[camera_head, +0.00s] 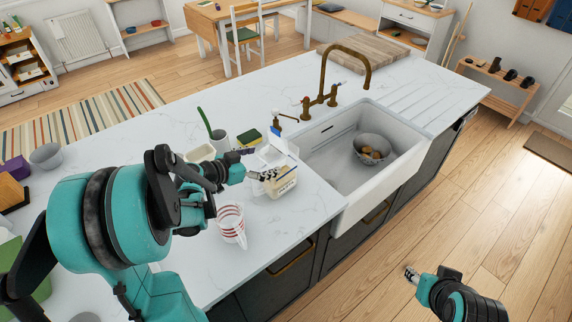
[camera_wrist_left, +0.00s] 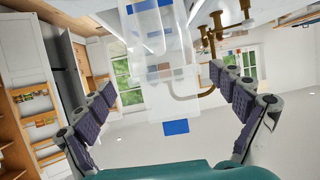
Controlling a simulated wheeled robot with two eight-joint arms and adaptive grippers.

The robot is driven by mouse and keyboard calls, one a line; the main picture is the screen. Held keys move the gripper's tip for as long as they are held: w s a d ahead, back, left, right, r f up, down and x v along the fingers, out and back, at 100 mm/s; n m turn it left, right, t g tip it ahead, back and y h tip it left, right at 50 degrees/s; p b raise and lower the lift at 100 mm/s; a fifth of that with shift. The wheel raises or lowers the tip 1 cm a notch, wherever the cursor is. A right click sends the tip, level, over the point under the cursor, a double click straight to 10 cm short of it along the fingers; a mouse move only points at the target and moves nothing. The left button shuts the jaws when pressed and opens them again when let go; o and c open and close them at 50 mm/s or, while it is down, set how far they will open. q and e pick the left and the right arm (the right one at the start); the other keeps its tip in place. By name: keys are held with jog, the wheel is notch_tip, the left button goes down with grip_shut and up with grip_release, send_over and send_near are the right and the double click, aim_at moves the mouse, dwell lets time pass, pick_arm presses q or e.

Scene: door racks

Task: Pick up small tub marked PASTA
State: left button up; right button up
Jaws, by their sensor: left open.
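A small clear tub (camera_head: 286,185) with a pale filling, blue clips and dark lettering too small to read surely stands on the white worktop, left of the sink. In the left wrist view the clear tub (camera_wrist_left: 168,98) with blue clips lies between the fingers. My left gripper (camera_head: 256,164) is open at the tub's left side, with fingers apart and no clear grip on it. The fingers partly hide the tub in the head view. My right gripper (camera_head: 430,274) is at the lower right over the floor, away from the worktop; its jaw opening is unclear.
A measuring jug (camera_head: 231,226) with red marks stands just in front of the tub. The sink (camera_head: 333,150) holds a metal bowl (camera_head: 374,146).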

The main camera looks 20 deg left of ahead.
pick_arm(q)
jog(key=shift+w+d, duration=0.3)
jog(key=shift+w, duration=0.25)
jog(key=b+x, duration=0.1)
jog(key=x, duration=0.6)
jog(key=shift+w+a+r, duration=0.2)
jog(key=shift+w+r, duration=0.05)
jog(key=shift+w, duration=0.1)
jog(key=shift+s, duration=0.2)
jog(key=c, duration=1.9)
